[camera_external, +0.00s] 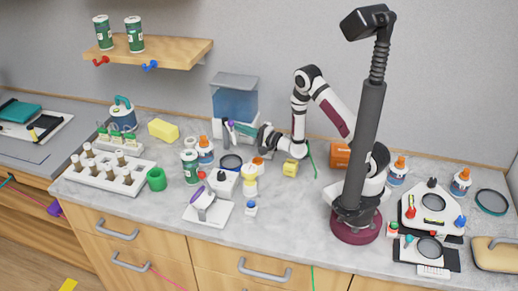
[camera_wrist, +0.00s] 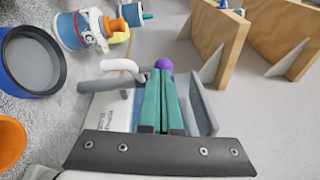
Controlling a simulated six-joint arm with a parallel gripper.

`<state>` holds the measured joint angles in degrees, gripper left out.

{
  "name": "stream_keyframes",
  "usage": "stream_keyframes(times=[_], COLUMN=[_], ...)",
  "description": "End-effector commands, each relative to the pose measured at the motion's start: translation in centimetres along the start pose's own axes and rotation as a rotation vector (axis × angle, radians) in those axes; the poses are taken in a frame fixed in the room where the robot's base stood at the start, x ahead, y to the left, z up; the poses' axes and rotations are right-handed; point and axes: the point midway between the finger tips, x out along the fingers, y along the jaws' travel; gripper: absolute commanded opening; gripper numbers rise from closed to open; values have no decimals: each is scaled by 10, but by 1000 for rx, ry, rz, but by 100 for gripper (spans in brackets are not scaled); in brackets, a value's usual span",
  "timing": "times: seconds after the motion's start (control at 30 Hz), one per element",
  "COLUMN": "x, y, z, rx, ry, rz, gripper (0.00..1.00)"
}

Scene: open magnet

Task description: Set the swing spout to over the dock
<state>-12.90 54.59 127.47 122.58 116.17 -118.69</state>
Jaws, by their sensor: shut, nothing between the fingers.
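A dispenser with a blue see-through tank (camera_external: 234,101) stands against the back wall. A white curved tube (camera_wrist: 124,66), which looks like the swing spout, shows just left of my fingertips in the wrist view. A purple ball (camera_wrist: 163,64) is right at the tips of my gripper (camera_wrist: 162,78); I cannot tell whether they touch. The teal fingers are together with nothing between them. In the external view my gripper (camera_external: 233,127) is in front of the tank, pointing left. The spout is hard to make out there, and I cannot tell which thing is the dock.
Bottles with orange caps (camera_external: 205,149), a dark-rimmed round dish (camera_external: 231,162) and a yellow block (camera_external: 290,169) stand near my arm. A white tube rack (camera_external: 110,170) is at left. A wooden shelf (camera_external: 150,52) hangs above.

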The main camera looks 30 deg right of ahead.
Motion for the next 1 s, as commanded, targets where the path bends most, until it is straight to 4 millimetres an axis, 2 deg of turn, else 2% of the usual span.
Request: stream_keyframes(times=[0.4, 1.0], x=[12, 16], y=[4, 3], z=[20, 26], rx=[-1, -5], ry=[-3, -16], rz=[0, -3], gripper=[0, 0])
